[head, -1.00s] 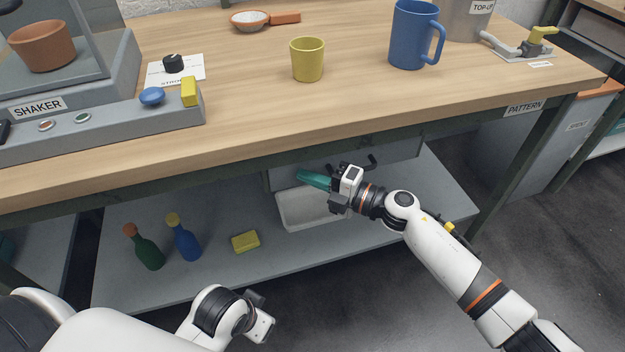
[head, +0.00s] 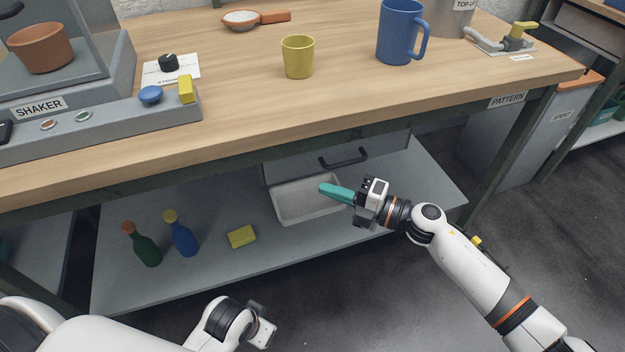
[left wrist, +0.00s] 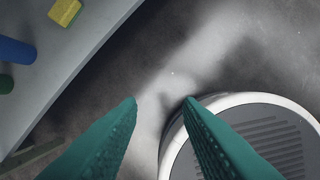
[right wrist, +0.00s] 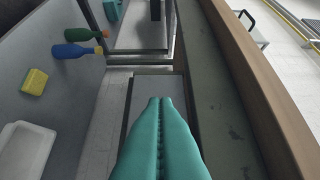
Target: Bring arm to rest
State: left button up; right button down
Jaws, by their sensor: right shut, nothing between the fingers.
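My right arm comes in from the lower right of the head view, and its gripper (head: 328,189) is in front of the bench, below the tabletop edge. Its teal fingers point left, over the lower shelf and white tray. In the right wrist view the fingers (right wrist: 160,102) lie together with nothing between them. My left arm is at the bottom of the head view, its gripper (head: 262,338) low in front of the shelf. In the left wrist view its teal fingers (left wrist: 160,101) stand apart with bare floor between their tips.
The lower shelf (head: 330,250) holds a green bottle (head: 144,246), a blue bottle (head: 182,236), a yellow sponge (head: 241,237) and a white tray (head: 290,212). A drawer handle (head: 343,159) sits under the wooden tabletop (head: 240,105). The tabletop holds a yellow cup (head: 297,58) and blue mug (head: 398,35). Floor in front is clear.

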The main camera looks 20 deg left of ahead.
pick_arm(q)
jog(key=shift+f, duration=0.6)
pick_arm(e)
jog(key=d, duration=0.2)
jog(key=s+d, duration=0.1)
jog(key=d, duration=0.2)
jog(key=shift+r, duration=0.1)
jog(key=shift+a, duration=0.1)
